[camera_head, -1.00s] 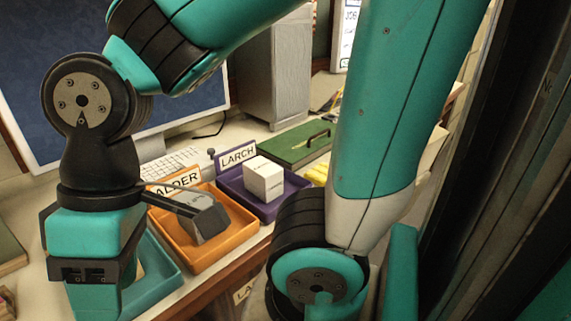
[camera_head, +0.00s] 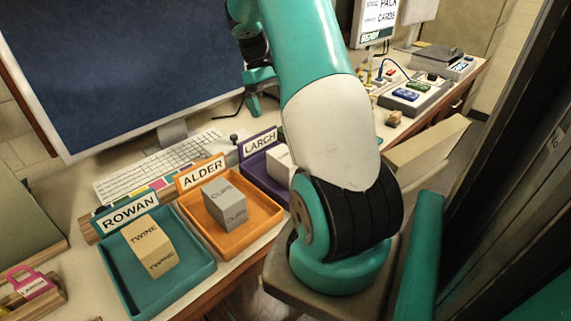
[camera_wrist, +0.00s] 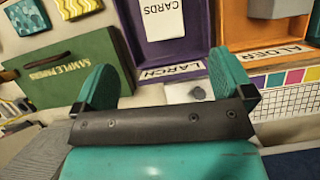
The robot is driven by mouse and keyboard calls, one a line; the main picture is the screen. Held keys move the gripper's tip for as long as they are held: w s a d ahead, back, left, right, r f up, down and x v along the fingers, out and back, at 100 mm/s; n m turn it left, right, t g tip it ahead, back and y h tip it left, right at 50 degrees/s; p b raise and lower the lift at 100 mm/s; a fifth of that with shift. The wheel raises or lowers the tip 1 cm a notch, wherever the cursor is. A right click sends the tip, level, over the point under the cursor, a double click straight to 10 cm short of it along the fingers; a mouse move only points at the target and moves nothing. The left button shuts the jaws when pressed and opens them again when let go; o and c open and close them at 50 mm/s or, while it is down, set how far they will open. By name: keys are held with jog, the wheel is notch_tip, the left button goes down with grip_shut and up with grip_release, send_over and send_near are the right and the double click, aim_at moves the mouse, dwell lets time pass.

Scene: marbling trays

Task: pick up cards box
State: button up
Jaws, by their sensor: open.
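The cards box (camera_wrist: 163,18) is white and marked CARDS. It sits in the purple LARCH tray (camera_wrist: 148,54) at the top of the wrist view, cut off by the frame edge. In the head view the box (camera_head: 281,160) is partly hidden behind my arm, in the purple tray (camera_head: 254,171). My gripper (camera_wrist: 166,80) is open and empty, with its two teal fingers apart. In the wrist view the box lies above the gap between the fingers, apart from them. In the head view my gripper (camera_head: 262,92) is beyond the trays, in front of the monitor's right side.
The orange ALDER tray (camera_head: 266,217) holds a grey box (camera_head: 225,203). The teal ROWAN tray (camera_head: 192,288) holds a tan TWINE box (camera_head: 151,247). A keyboard (camera_head: 150,169) lies behind them.

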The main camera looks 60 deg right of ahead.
aim_at(285, 154)
jog(key=p+x, duration=0.1)
jog(key=x, duration=0.9)
jog(key=shift+a+f, duration=0.1)
jog(key=shift+f, duration=0.1)
jog(key=p+x, duration=0.2)
jog(key=x, duration=0.2)
jog(key=shift+s+a, duration=0.1)
jog(key=shift+s, duration=0.1)
jog(key=shift+s+f, duration=0.1)
jog(key=shift+f, duration=0.45)
jog(key=shift+f, duration=0.25)
jog(key=c, duration=1.1)
jog(key=shift+r, duration=0.1)
